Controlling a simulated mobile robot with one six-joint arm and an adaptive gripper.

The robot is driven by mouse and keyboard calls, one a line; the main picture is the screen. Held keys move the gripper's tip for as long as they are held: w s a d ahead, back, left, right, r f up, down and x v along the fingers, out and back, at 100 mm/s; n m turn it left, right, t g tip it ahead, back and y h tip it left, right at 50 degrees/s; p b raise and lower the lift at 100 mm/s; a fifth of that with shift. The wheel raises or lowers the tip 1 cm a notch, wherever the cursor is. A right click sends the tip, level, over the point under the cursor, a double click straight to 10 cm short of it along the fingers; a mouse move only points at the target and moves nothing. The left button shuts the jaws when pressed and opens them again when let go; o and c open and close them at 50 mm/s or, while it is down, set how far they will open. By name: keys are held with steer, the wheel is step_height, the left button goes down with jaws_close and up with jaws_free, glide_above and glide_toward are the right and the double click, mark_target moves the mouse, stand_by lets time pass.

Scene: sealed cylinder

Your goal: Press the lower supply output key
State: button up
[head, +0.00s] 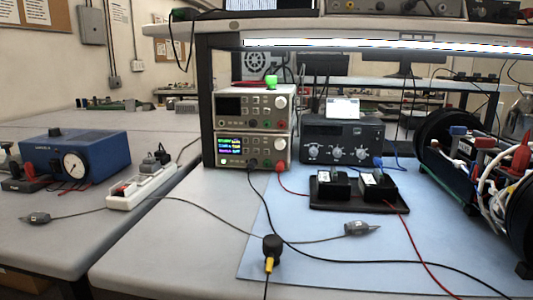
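Two stacked bench power supplies stand under the shelf, left of the middle of the head view. The lower supply (262,151) has a lit display (231,145) with coloured readings and a round knob (280,144) at its right. A black lead and a red lead run from its bottom sockets. Its keys are too small to tell apart, so I cannot make out the output key. The upper supply (261,111) has a dark display, and a bright green object (270,82) sits on top. My gripper is not in view.
A dark instrument with knobs (341,141) stands right of the supplies. In front are a black tray with two black modules (358,204) and a large black cylinder assembly (480,180). Cables cross the blue mat (330,262). A power strip (143,187) lies at left.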

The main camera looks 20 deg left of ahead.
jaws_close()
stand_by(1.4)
